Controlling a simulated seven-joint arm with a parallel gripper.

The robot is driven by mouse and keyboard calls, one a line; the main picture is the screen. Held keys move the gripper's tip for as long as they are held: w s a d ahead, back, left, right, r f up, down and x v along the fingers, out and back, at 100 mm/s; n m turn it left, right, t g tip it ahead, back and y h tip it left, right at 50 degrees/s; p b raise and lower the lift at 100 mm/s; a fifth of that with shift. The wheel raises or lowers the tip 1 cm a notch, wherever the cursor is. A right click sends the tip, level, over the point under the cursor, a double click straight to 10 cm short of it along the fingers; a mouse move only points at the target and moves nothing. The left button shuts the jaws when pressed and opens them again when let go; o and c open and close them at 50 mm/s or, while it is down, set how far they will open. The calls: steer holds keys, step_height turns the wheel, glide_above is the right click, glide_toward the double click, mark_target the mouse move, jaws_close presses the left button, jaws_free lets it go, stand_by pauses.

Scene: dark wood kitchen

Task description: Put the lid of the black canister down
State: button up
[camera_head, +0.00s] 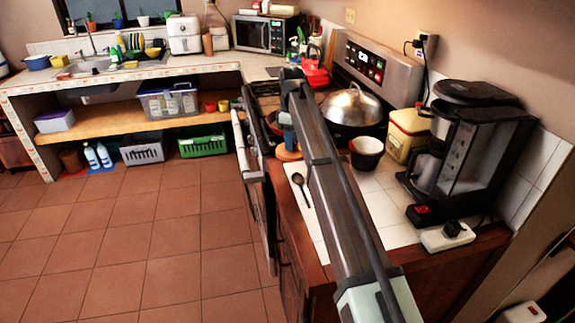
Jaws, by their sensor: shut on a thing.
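A small black canister (367,153) with a pale rim and interior stands open on the white tiled counter, right of my arm. My gripper (288,141) points down left of my arm, near the counter's front edge by the stove. It is shut on a round orange-brown disc, which looks like the lid (287,153). My arm covers part of the gripper and lid. I cannot tell whether the lid touches the counter.
A black ladle (301,188) lies on the tiles (385,210) below the lid. A domed pan (351,107) sits on the stove behind. A yellow-and-white container (406,135) and a coffee maker (470,150) stand right. Tiles in front of the canister are clear.

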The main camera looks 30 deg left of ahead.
steer(key=w+a+m, duration=0.1)
steer(key=w+a, duration=0.4)
steer(key=shift+m, duration=0.4)
steer(key=shift+s+d+f, duration=0.1)
steer(key=shift+s+f, duration=0.05)
steer(key=shift+f, duration=2.15)
steer(key=shift+s+f, duration=0.1)
steer(key=shift+f, duration=2.2)
steer(key=shift+f, duration=0.15)
steer(key=o, duration=1)
step_height(320, 180, up, 12)
steer(key=shift+r, duration=0.2)
